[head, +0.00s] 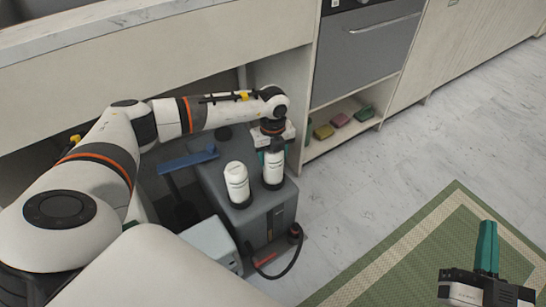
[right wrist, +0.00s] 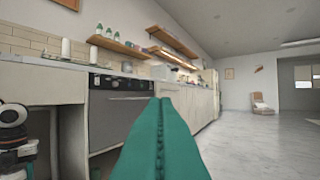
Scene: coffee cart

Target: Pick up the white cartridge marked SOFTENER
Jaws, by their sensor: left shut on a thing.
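Two white cartridges with dark bases stand side by side on a grey cabinet unit (head: 213,168) in the head view. My left gripper (head: 273,150) comes down from above and is shut on the right-hand white cartridge (head: 273,170), which is upright. The left-hand white cartridge (head: 237,183) stands free beside it. The print on both is too small to read, so I cannot tell which is marked SOFTENER. My right gripper (head: 487,240) is shut and empty, over the mat at lower right. Its green fingers (right wrist: 161,140) meet in the right wrist view.
A blue flat-topped piece (head: 188,160) is left of the unit. A black hose (head: 285,268) loops at its front. An open shelf with several coloured sponges (head: 339,120) is to the right, under an oven (head: 365,50). A green mat (head: 400,270) lies on the clear floor.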

